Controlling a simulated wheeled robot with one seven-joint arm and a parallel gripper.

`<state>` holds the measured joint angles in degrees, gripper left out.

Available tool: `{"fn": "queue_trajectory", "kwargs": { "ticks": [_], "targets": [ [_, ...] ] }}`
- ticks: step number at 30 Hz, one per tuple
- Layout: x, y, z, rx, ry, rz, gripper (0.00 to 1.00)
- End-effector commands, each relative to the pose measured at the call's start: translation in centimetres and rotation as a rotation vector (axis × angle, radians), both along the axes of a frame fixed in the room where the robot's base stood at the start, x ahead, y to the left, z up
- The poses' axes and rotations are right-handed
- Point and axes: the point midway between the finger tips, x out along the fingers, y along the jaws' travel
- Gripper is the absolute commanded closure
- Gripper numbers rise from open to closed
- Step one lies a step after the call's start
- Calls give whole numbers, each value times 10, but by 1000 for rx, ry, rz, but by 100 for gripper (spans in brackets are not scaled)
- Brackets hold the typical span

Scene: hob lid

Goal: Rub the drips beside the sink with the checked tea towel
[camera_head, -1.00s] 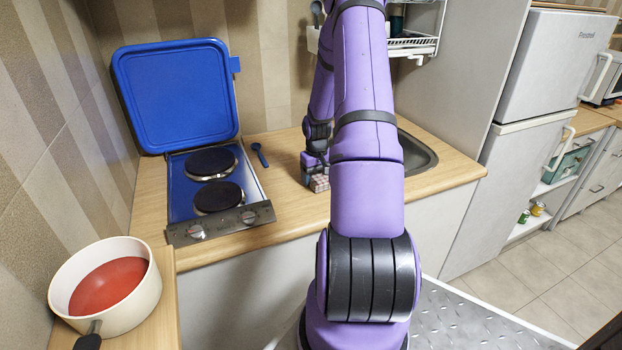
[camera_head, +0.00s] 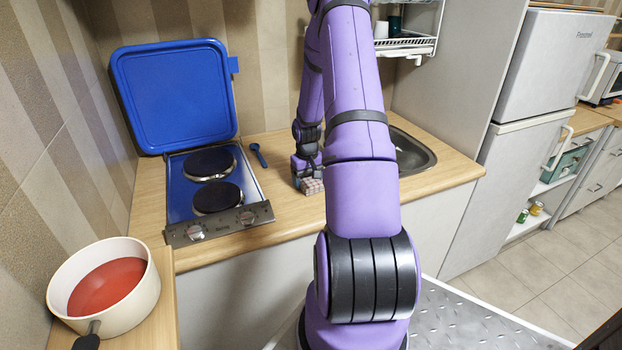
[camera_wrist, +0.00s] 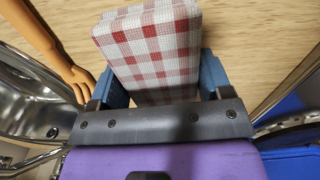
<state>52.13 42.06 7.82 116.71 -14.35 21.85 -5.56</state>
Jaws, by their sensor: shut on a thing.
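The red-and-white checked tea towel (camera_wrist: 150,48) is a folded block between the blue fingers of my gripper (camera_wrist: 162,82), which is shut on it. In the head view the towel (camera_head: 312,186) is low at the wooden counter (camera_head: 285,205), below my gripper (camera_head: 307,170); I cannot tell whether it touches the wood. The steel sink (camera_head: 415,160) is to the right of the towel, partly behind my arm. The sink also shows at the left of the wrist view (camera_wrist: 28,95). I cannot make out any drips.
The hob (camera_head: 212,185) lies left of the towel, its blue lid (camera_head: 178,95) raised against the wall. A blue spoon (camera_head: 259,155) lies between them. A cream pan (camera_head: 130,300) stands front left. A dish rack (camera_head: 408,42) hangs above.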

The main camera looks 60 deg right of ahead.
Motion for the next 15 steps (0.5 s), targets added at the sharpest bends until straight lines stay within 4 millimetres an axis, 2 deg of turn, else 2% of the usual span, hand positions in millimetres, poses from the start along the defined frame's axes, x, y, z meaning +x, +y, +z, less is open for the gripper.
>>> {"fn": "queue_trajectory", "kwargs": {
  "ticks": [15],
  "targets": [
    [17, 34, -2, 9, 5, 7, 50]
  ]
}}
